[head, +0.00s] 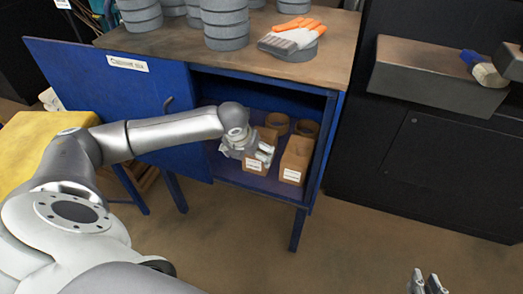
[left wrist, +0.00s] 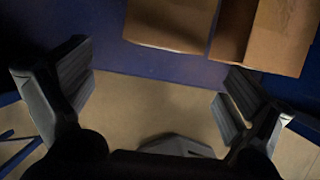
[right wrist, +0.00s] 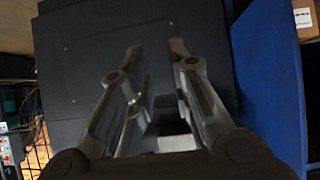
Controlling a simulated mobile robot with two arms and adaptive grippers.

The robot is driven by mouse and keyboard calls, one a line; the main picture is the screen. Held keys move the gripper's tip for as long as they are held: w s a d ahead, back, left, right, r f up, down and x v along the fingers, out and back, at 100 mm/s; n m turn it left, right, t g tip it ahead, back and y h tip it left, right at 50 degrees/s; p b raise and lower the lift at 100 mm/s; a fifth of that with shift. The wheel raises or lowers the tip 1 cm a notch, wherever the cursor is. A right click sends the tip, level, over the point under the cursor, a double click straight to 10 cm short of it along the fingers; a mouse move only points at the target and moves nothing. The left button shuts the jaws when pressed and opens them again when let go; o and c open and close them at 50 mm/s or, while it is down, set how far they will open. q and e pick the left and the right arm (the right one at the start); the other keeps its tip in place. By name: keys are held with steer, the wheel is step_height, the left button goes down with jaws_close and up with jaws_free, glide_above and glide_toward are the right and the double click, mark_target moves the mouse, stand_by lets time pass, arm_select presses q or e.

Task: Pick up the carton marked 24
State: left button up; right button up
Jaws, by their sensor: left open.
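Two open brown cartons stand on the blue cabinet's shelf in the head view. The left carton (head: 252,167) is partly hidden by my left gripper (head: 262,154); the right carton (head: 295,160) stands beside it. Each has a white label on its front, too small to read, so I cannot tell which is 24. In the left wrist view the cartons (left wrist: 172,24) (left wrist: 277,38) lie at the top, beyond my open, empty left gripper (left wrist: 155,65). My right gripper (head: 426,283) is empty at the bottom right, its fingers apart; it also shows in the right wrist view (right wrist: 155,52).
The blue cabinet (head: 326,150) has its door (head: 110,85) open to the left. Grey disc stacks (head: 226,25) and orange-grey gloves (head: 293,36) lie on top. A dark cabinet (head: 440,165) stands right; floor in front is clear.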

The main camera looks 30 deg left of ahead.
arm_select(q)
steer(key=w, duration=0.3)
steer(key=w+a+b, duration=0.1)
steer(key=w, duration=0.2)
steer(key=shift+w+a, duration=0.3)
steer(key=shift+w, duration=0.4)
steer(key=b+x, duration=0.1)
steer(key=x, duration=0.3)
steer(key=shift+f, duration=0.15)
steer(key=shift+w+f+b, duration=0.2)
steer(key=shift+f+b, duration=0.05)
steer(key=shift+b, duration=0.05)
arm_select(e)
steer(key=w+a+r+t+y, duration=0.1)
steer(key=w+r+t, duration=0.1)
steer(key=r, duration=0.4)
steer(key=w+a+r+t+y, duration=0.1)
steer(key=w+a+r+t, duration=0.1)
steer(key=r+t, duration=0.3)
steer(key=shift+w+r, duration=0.35)
arm_select(q)
steer(key=shift+f, duration=0.25)
arm_select(e)
steer(key=shift+r+t+y, duration=0.3)
steer(key=shift+r+t, duration=0.3)
steer(key=shift+r, duration=0.1)
